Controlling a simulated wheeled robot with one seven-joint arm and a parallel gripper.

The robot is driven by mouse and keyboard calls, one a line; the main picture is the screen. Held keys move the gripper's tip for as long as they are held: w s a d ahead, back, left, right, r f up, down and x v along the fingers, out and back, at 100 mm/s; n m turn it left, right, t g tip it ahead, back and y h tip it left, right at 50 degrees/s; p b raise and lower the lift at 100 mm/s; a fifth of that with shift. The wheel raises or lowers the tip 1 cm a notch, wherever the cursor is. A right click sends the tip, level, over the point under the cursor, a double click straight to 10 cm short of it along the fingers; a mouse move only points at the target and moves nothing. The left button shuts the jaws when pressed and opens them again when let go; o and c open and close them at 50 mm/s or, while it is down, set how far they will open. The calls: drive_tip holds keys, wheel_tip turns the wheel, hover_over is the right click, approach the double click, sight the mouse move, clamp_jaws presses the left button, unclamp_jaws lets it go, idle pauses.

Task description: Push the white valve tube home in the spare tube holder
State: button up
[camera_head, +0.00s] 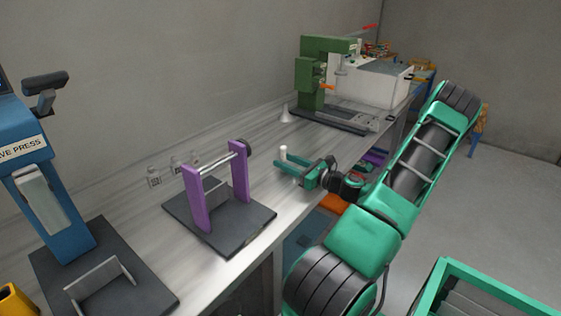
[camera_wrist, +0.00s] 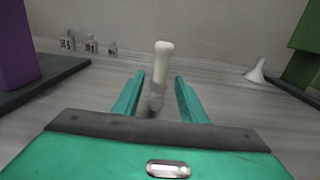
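A white tube (camera_head: 283,153) stands upright at the tips of my gripper in the head view, its lower end hidden behind a finger. In the wrist view the white tube (camera_wrist: 163,62) has a rounded top and a greyer lower part, and leans slightly. My gripper (camera_head: 284,169) reaches level over the bench from the right. In the wrist view the fingers of my gripper (camera_wrist: 160,84) are apart, with a visible gap on each side of the tube. I cannot make out a separate tube holder; what the tube stands in is unclear.
A purple-posted stand (camera_head: 196,200) is left of my gripper, and a blue press (camera_head: 45,190) farther left. Small labelled weights (camera_head: 153,177) stand near the wall. A white cone (camera_head: 286,113) and a green machine (camera_head: 312,80) are behind. Bare bench surrounds the tube.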

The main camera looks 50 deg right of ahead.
sight(281, 159)
drive_tip(key=shift+w+a, duration=0.15)
drive_tip(key=shift+w, duration=1.15)
drive_tip(key=shift+w+a, duration=0.15)
drive_tip(key=shift+w, duration=1.15)
drive_tip(key=shift+c, duration=0.5)
drive_tip(key=c, duration=0.8)
